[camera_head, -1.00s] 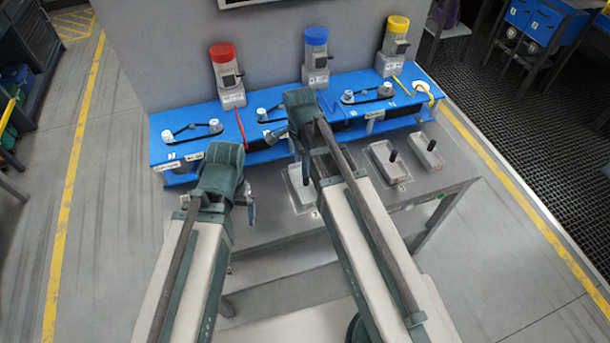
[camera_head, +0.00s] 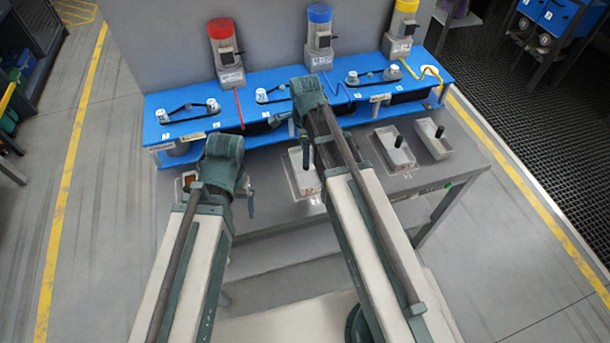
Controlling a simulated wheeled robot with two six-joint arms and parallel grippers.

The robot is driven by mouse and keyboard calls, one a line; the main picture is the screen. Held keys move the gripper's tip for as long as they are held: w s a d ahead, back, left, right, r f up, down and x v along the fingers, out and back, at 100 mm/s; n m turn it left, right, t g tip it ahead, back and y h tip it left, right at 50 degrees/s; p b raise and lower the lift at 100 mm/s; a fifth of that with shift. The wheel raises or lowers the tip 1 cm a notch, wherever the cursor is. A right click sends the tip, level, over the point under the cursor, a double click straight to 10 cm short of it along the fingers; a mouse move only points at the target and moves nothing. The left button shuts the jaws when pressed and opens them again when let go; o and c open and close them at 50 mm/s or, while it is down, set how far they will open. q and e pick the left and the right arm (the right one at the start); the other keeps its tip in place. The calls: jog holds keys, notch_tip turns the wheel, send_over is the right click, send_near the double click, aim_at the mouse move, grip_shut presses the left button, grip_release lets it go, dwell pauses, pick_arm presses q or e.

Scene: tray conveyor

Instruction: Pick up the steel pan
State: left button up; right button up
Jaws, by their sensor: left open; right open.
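I cannot tell which one is the steel pan. My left gripper (camera_head: 250,203) and my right gripper (camera_head: 305,150) are open, mostly hidden by their own wrists. I see nothing held in them.
A blue raised bench (camera_head: 225,117) with belts and pulleys runs behind the pans. Red-, blue- and yellow-capped motor units (camera_head: 225,52) stand at its back against a grey wall.

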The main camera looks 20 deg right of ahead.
pick_arm(q)
jog(key=shift+f+b, duration=0.8)
jog(key=shift+f, duration=0.55)
pick_arm(e)
jog(key=shift+f, duration=1.35)
pick_arm(q)
notch_tip(320, 180, down, 5)
jog(key=b, duration=0.5)
jog(key=shift+f, duration=0.2)
pick_arm(e)
notch_tip(320, 180, down, 5)
jog(key=shift+w+d+f, duration=0.1)
jog(key=shift+d+f, duration=0.05)
pick_arm(q)
jog(key=shift+r, duration=0.1)
pick_arm(e)
grip_shut()
